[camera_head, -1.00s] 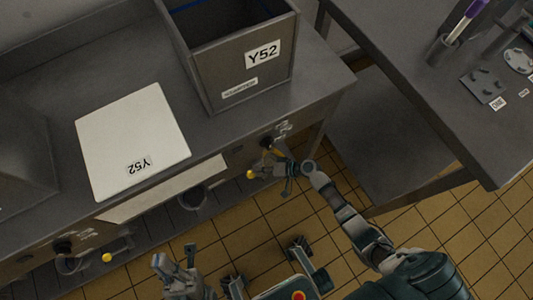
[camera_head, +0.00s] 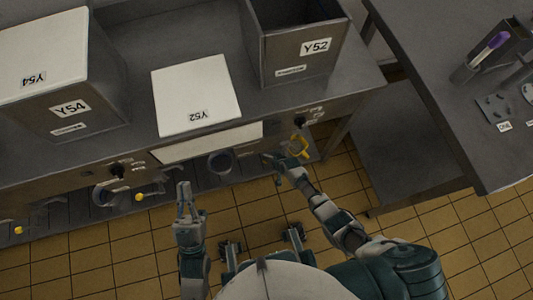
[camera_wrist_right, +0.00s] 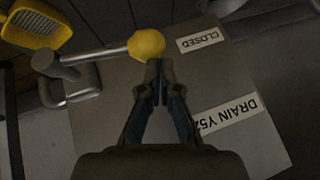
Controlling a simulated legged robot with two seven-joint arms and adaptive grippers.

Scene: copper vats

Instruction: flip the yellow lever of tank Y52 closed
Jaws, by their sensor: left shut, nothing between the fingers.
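Tank Y52 (camera_head: 313,66) is a grey open-topped box at the back of the bench. In the right wrist view, its lever is a metal rod with a yellow ball knob (camera_wrist_right: 146,45). A "CLOSED" label (camera_wrist_right: 200,40) is right of the knob, and a "DRAIN Y52" label (camera_wrist_right: 227,114) is lower right. My right gripper (camera_head: 276,167) is at the bench front below the tank. Its fingertips (camera_wrist_right: 160,72) are together just below the knob, with nothing seen between them; contact cannot be told. My left gripper (camera_head: 184,194) is shut and empty, left of it.
A yellow part (camera_head: 302,152) shows beside my right gripper; a yellow paddle (camera_wrist_right: 39,29) is at the wrist view's upper left. Tank Y54 (camera_head: 70,105) and a white lid (camera_head: 196,92) are on the bench. A side table (camera_head: 455,110) stands at right. Tiled floor is open in front.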

